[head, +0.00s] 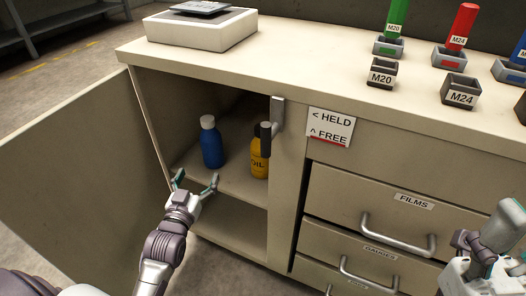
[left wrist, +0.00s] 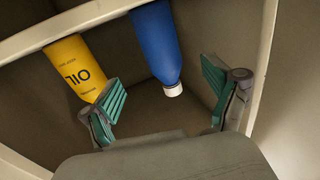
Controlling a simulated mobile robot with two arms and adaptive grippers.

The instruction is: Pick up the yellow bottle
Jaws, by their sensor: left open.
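The yellow bottle (head: 259,165) stands upright on the shelf inside the open cabinet, marked OIL. The cabinet's handle and latch partly cover it in the head view. It also shows, upside down, at the left of the left wrist view (left wrist: 76,68), with its lower part behind a finger. My left gripper (head: 196,181) is open and empty at the cabinet's opening, near the shelf's front edge, left of the yellow bottle and apart from it. Its fingers also show in the left wrist view (left wrist: 167,98).
A blue bottle (head: 211,146) with a white cap stands on the same shelf, left of the yellow one. The cabinet door (head: 80,180) is swung open to the left. A latch handle (head: 274,118) juts from the right post. Drawers (head: 385,215) lie to the right.

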